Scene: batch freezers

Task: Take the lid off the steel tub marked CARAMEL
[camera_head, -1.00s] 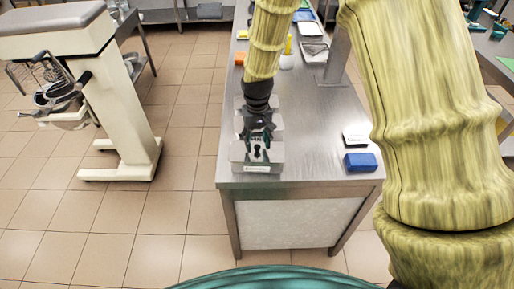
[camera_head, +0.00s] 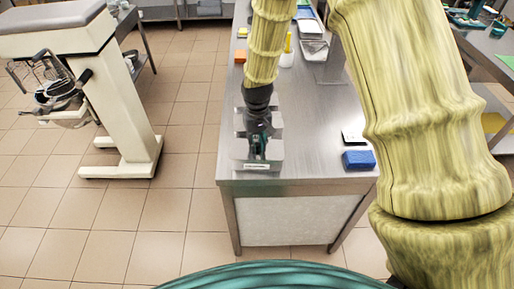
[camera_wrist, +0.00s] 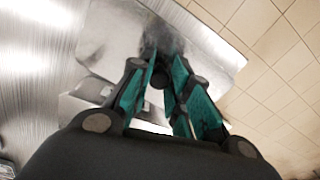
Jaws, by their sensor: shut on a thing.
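A steel tub (camera_head: 274,165) stands at the near left corner of the steel counter, with a small pale label on its front that is too small to read. Its steel lid (camera_wrist: 208,48) fills the top middle of the wrist view. My gripper (camera_head: 258,150) points down over this tub. In the wrist view its teal-padded fingers (camera_wrist: 159,78) come together at the middle of the lid, shut on a part that looks like the lid's handle, mostly hidden between them. I cannot tell any gap between lid and tub.
Another steel tub (camera_head: 240,122) stands just behind, partly hidden by my gripper. A blue block (camera_head: 358,160) lies at the counter's right edge. An orange item (camera_head: 240,57) and trays (camera_head: 313,48) are farther back.

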